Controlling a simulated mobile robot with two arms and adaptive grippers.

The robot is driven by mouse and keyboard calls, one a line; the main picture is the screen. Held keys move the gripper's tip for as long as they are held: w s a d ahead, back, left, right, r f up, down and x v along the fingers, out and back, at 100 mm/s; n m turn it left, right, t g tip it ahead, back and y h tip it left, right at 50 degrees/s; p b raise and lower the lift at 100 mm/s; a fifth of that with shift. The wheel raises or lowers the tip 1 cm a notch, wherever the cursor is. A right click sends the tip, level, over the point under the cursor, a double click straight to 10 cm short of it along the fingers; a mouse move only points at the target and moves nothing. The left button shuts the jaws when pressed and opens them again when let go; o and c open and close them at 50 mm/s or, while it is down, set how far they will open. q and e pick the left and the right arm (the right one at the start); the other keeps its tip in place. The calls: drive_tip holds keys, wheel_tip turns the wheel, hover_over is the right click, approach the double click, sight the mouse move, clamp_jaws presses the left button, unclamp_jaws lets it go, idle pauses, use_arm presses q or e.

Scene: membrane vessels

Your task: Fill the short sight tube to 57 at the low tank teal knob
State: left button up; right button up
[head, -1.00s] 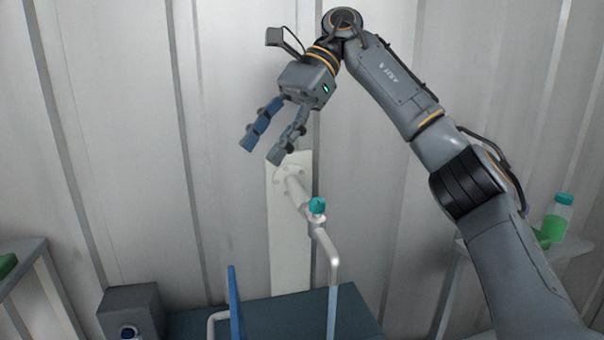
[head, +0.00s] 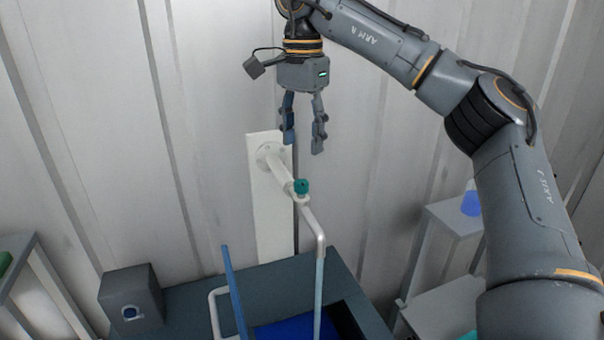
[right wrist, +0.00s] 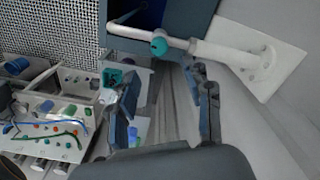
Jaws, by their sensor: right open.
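The teal knob (head: 302,187) sits on a white pipe (head: 280,171) fixed to a wall plate (head: 268,215). It also shows in the right wrist view (right wrist: 159,46). The pipe bends down into a spout (head: 320,240). A pale blue vertical strand (head: 318,295) hangs below it; I cannot tell whether it is liquid or a tube. My right gripper (head: 303,147) is open and empty, pointing down a little above the knob, apart from it. No sight tube or scale reading can be made out. My left gripper is out of view.
A dark basin (head: 255,285) with a blue inside stands below the spout, with a slanted blue bar (head: 233,290) at its left. A grey box (head: 131,297) is left of it. A shelf (head: 455,216) with a blue flask (head: 471,200) stands at right.

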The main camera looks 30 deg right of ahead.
sight(302, 181)
wheel_tip(302, 181, down, 8)
drive_tip(key=shift+a+f, duration=0.1)
drive_tip(key=shift+f, duration=0.05)
idle(0.3)
clamp_jaws()
